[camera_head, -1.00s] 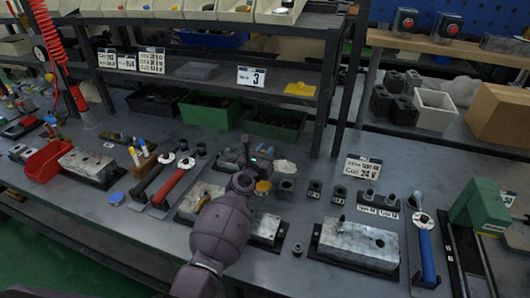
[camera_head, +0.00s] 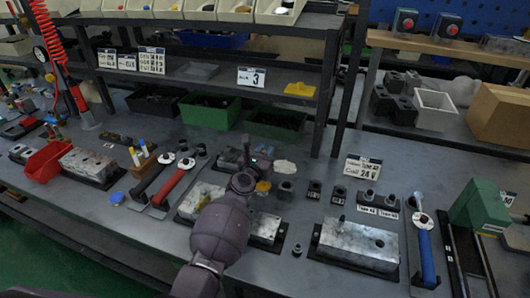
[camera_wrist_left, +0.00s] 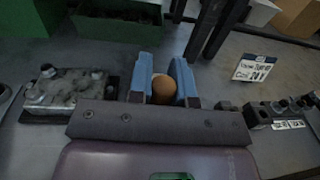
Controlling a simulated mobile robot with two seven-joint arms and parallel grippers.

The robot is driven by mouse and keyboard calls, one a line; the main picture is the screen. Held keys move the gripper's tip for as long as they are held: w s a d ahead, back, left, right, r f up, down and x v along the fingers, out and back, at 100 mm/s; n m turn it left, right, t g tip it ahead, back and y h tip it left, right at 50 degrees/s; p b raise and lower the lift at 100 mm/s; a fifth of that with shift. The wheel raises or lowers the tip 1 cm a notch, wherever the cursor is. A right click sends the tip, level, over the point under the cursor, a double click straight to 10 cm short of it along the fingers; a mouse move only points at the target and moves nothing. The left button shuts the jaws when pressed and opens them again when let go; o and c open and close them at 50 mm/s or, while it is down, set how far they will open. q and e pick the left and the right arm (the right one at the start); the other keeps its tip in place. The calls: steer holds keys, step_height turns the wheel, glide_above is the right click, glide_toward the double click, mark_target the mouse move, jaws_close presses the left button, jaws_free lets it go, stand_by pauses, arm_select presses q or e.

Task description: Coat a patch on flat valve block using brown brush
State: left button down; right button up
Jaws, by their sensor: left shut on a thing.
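My left gripper (camera_wrist_left: 163,84) has two blue fingers in the left wrist view, shut on a brown rounded thing (camera_wrist_left: 163,91), which looks like the end of the brown brush's handle. The rest of it is hidden. In the head view my left arm hides most of the fingers. Metal valve blocks lie on the bench: one at the right (camera_head: 357,243), one partly behind my arm (camera_head: 264,228) and one at the left (camera_head: 92,165). I cannot tell for sure which is the flat one. My right gripper is not in view.
A yellow round thing (camera_head: 263,186) and a pale patch (camera_head: 285,167) lie beside my left gripper. Red-handled (camera_head: 172,187) and blue-handled (camera_head: 426,255) tools lie on the bench. Green bins (camera_head: 276,124) and a shelf post stand behind. A green machine (camera_head: 482,205) is at the right.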

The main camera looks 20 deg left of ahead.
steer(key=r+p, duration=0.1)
steer(key=p, duration=0.1)
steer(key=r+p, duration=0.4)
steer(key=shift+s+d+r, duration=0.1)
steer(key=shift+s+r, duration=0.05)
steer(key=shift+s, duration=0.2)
stand_by(0.5)
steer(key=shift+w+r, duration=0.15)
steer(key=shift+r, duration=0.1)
